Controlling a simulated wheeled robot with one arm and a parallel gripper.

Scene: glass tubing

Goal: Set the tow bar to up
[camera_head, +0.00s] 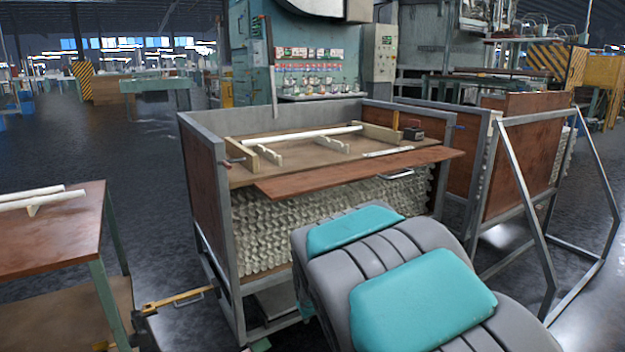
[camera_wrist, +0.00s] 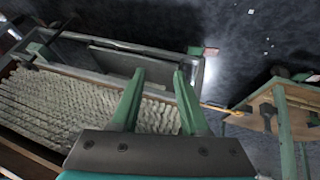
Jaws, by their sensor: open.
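The tow bar (camera_head: 178,299) is a thin yellow bar low at the front left corner of the metal cart (camera_head: 233,255). It lies down, nearly level just above the floor, and reaches left from the cart toward a dark block. In the wrist view the tow bar (camera_wrist: 222,109) shows to the right of my fingers, partly behind the wooden table. My gripper (camera_wrist: 159,75) has two green fingers, apart and empty, over the cart's side and not touching the bar. In the head view my arm covers the cart's front right, and my gripper is hidden there.
The cart carries stacked glass tubing (camera_head: 280,228) and a brown board (camera_head: 355,172) sticking out over its front. A wooden table (camera_head: 60,235) with green legs stands at left, near the bar's outer end. A second cart (camera_head: 515,170) stands at right. Open floor lies at back left.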

